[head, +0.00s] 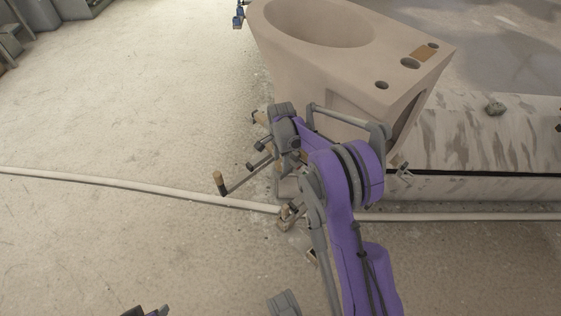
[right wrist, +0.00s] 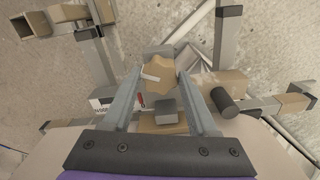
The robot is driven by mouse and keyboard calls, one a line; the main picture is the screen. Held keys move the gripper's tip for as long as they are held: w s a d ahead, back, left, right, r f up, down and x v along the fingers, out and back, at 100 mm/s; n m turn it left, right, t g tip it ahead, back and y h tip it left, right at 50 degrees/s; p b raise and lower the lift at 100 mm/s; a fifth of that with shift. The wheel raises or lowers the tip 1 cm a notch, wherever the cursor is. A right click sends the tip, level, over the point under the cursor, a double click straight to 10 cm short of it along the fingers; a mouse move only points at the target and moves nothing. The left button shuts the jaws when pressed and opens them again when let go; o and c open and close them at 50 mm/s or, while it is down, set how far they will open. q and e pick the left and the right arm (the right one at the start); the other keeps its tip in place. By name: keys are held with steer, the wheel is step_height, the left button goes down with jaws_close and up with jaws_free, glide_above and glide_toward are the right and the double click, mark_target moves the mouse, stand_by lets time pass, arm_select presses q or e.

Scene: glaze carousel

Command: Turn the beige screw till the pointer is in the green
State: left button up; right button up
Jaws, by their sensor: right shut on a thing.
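The beige screw (right wrist: 160,77) shows in the right wrist view as a star-shaped knob with a white bar on its face. My right gripper (right wrist: 162,76) is shut on it, with one finger on each side. In the head view my right gripper (head: 264,118) reaches to the fixture below the big pinkish-beige block, and the screw is too small to make out clearly there. A small red mark (right wrist: 142,100) shows beside the left finger. I cannot make out a pointer or a green zone.
The big beige block (head: 400,75) with an oval hollow stands just behind my right arm. Grey bars and beige blocks (right wrist: 228,82) surround the screw closely. A long pale pipe (head: 130,187) crosses the floor. The floor at left is open.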

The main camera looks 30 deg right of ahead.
mark_target(281, 162)
steer(key=shift+m+b, duration=0.3)
steer(key=shift+m, duration=1)
steer(key=o, duration=1.4)
step_height(281, 162, up, 11)
steer(key=shift+f+p, duration=0.1)
steer(key=shift+p, duration=0.95)
